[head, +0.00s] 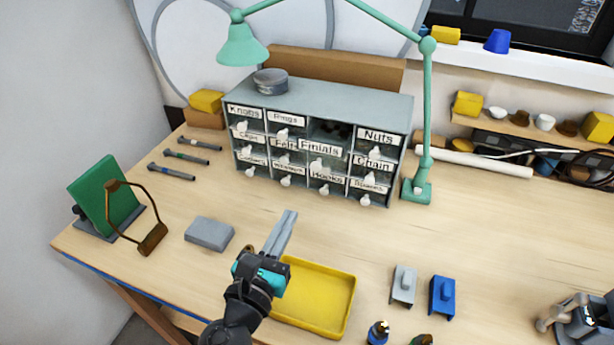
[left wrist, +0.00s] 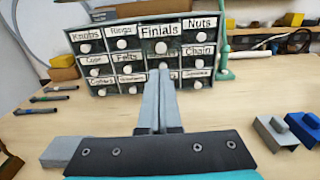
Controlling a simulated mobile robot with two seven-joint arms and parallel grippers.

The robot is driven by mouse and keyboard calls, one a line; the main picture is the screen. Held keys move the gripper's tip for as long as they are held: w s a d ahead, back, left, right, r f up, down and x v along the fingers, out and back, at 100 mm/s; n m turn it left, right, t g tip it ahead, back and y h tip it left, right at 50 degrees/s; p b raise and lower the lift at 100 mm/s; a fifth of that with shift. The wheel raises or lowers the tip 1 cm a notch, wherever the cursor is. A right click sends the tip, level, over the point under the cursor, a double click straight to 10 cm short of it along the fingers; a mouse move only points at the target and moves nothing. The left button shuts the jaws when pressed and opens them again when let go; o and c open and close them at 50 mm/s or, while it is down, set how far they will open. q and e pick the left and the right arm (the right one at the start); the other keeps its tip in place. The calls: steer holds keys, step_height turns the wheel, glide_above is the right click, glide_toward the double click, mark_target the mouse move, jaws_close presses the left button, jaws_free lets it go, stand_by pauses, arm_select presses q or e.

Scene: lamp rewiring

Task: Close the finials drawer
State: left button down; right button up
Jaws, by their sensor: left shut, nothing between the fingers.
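The grey drawer cabinet (head: 350,98) stands at the back of the bench with labelled drawers and pale round knobs. The Finials drawer (head: 321,148) is in its top row, between Rings and Nuts. It is pulled out, and its dark inside shows behind the label. In the left wrist view the Finials drawer (left wrist: 160,31) faces me with its knob below the label. My left gripper (head: 291,213) is shut and empty, above the bench in front of the cabinet and apart from it. In the left wrist view its fingertips (left wrist: 160,72) appear below the Finials knob.
A yellow tray (head: 341,323) lies beside and below my left gripper. A grey block (head: 209,234) sits to its left. The green lamp's base (head: 416,192) stands at the cabinet's right side. The bench between gripper and cabinet is clear.

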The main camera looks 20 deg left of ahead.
arm_select(q)
steer(key=p, duration=0.2)
glide_toward(315, 168)
steer(key=w, duration=0.5)
steer(key=shift+w+d, duration=0.1)
steer(key=shift+w, duration=0.85)
